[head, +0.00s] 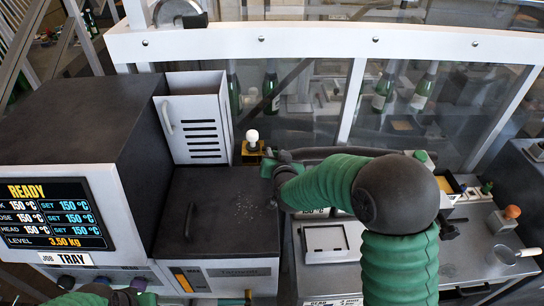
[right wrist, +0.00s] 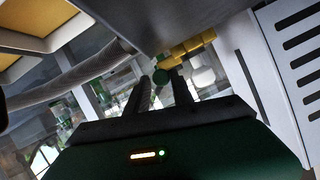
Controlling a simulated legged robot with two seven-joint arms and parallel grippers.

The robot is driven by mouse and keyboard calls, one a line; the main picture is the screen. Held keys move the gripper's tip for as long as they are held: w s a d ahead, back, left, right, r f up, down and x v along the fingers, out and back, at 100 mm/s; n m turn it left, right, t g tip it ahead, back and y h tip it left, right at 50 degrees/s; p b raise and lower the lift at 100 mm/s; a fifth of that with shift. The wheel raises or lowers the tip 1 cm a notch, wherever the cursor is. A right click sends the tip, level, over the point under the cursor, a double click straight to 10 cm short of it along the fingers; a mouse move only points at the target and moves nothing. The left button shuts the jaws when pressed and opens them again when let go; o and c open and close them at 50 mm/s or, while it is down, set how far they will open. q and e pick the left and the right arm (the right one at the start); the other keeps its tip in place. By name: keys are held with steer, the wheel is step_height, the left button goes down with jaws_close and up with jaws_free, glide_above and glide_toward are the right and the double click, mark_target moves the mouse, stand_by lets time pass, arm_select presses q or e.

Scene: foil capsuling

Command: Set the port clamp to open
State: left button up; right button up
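A yellow fitting (head: 251,153) with a white ball knob (head: 252,136) stands behind the dark lidded box; I take it to be the port clamp. In the right wrist view the yellow fitting (right wrist: 188,48) and pale knob (right wrist: 203,76) lie just beyond my fingers, with a green round part (right wrist: 160,76) by the fingertips. My right gripper (head: 271,163) is just right of the fitting. In the wrist view its two fingers (right wrist: 160,82) stand apart, with nothing clearly held. Contact and the clamp's setting cannot be told. My left gripper (head: 124,296) is partly visible at the bottom left.
The dark lidded box (head: 215,220) lies in front, with a white vented cabinet (head: 195,118) left of the fitting. A grey hose (head: 325,153) runs right behind my arm. A display (head: 50,215) reads READY. A glazed guard (head: 300,100) closes the back.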

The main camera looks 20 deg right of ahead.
steer(key=o, duration=0.4)
steer(key=shift+s+a+r, duration=0.1)
steer(key=shift+a, duration=0.2)
steer(key=shift+c, duration=0.2)
arm_select(q)
steer(key=shift+d+f+b, duration=0.3)
steer(key=shift+f+b, duration=0.55)
steer(key=shift+b, duration=0.15)
arm_select(e)
steer(key=d+v, duration=0.1)
steer(key=v, duration=1.5)
steer(key=shift+s+d, duration=0.15)
steer(key=shift+s, duration=0.2)
arm_select(q)
steer(key=shift+s+a, duration=0.1)
steer(key=shift+a, duration=0.15)
arm_select(e)
steer(key=shift+a+r, duration=0.1)
steer(key=shift+a, duration=0.2)
